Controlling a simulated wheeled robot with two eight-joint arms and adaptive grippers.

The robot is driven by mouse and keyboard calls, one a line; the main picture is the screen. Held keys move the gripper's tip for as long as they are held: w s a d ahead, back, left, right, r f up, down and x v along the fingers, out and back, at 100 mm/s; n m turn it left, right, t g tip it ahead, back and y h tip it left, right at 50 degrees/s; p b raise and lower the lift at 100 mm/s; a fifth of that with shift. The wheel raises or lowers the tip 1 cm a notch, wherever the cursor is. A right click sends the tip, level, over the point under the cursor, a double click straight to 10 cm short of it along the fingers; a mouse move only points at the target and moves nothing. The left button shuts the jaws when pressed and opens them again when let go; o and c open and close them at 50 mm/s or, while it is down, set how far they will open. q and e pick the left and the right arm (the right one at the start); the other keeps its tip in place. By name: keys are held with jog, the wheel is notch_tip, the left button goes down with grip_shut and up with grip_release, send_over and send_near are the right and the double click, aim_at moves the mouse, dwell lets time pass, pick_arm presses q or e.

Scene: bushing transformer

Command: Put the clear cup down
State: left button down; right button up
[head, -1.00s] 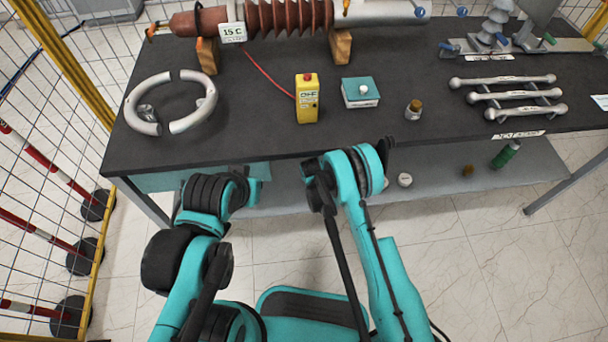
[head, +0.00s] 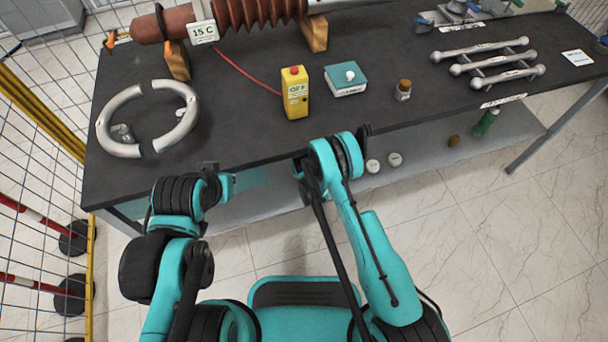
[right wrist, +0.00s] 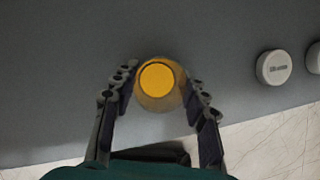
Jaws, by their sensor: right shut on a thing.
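The clear cup (right wrist: 158,98) shows in the right wrist view, seen from above, with yellow-orange contents inside. My right gripper (right wrist: 161,75) is shut on it, one finger on each side. The cup is over a grey shelf (right wrist: 60,80); I cannot tell whether its base touches the surface. In the head view the cup and the right gripper's fingers are hidden behind my arm. My left gripper (head: 216,178) is near the table's front edge, and its fingers are too unclear to judge.
Two white round caps (right wrist: 273,67) lie right of the cup on the lower shelf. The black tabletop (head: 240,120) above holds a yellow box (head: 295,93), a teal button box (head: 345,80), a small jar (head: 403,90) and a split ring (head: 120,148). A green bottle (head: 486,122) is farther right on the shelf.

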jog(key=o, duration=1.1)
jog(key=shift+a+f, duration=0.1)
jog(key=shift+a, duration=0.05)
jog(key=p+v, duration=0.3)
jog(key=v, duration=0.4)
jog(key=shift+w, duration=0.1)
jog(key=shift+r, duration=0.45)
jog(key=shift+s+f, duration=0.1)
jog(key=shift+s, duration=0.15)
